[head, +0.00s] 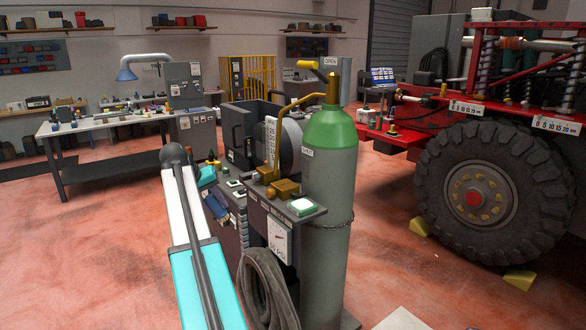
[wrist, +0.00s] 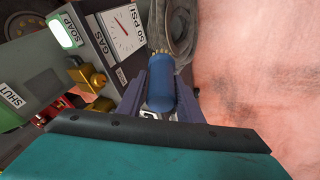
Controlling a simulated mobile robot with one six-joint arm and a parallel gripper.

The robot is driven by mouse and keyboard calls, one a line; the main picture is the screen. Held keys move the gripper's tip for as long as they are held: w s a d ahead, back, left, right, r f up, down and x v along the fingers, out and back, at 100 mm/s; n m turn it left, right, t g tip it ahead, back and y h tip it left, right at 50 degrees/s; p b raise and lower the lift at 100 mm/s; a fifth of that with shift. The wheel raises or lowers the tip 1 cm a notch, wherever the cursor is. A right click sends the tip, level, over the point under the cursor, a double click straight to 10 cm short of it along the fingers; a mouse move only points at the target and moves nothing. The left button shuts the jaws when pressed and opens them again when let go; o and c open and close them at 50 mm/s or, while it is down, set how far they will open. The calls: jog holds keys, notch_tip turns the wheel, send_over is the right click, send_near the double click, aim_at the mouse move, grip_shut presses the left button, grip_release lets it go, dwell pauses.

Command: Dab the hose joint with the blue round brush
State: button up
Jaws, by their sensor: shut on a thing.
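My gripper (wrist: 162,95) is shut on the blue round brush (wrist: 162,88); its blue handle sits between the two purple fingers, and its short tan bristles face the upper part of the wrist view. In the head view my gripper (head: 218,208) hangs left of the gas cart. The green-rimmed white soap pad (head: 303,206) lies on the cart's shelf; it also shows in the wrist view (wrist: 62,31). Brass fittings (head: 285,187) sit beside it, also in the wrist view (wrist: 90,76). I cannot tell which part is the hose joint. The brush appears apart from both.
A green-topped gas cylinder (head: 328,150) stands chained at the cart's right. A pressure gauge (head: 279,238) and a coiled grey hose (head: 262,285) are on the cart's front. A red truck with a big tyre (head: 478,192) stands right; a workbench (head: 110,122) is back left. Floor left is clear.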

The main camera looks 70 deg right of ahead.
jog(key=s+d+r+m+g+p, duration=0.1)
jog(key=s+d+r, duration=0.3)
jog(key=s+d, duration=0.5)
jog(key=s+d+r+m+g, duration=0.2)
jog(key=s+d+r+m, duration=0.1)
jog(key=s+d, duration=0.7)
jog(key=shift+s+d+r+g+p, duration=0.25)
jog(key=shift+s+r+g+p, duration=0.15)
jog(key=shift+s+r, duration=0.35)
jog(key=shift+f, duration=0.1)
jog(key=shift+f+b, duration=1.4)
jog(key=shift+f, duration=1.5)
jog(key=shift+f, duration=0.7)
jog(key=shift+r, duration=0.1)
notch_tip(320, 180, up, 7)
jog(key=p, duration=0.3)
jog(key=shift+w, duration=0.1)
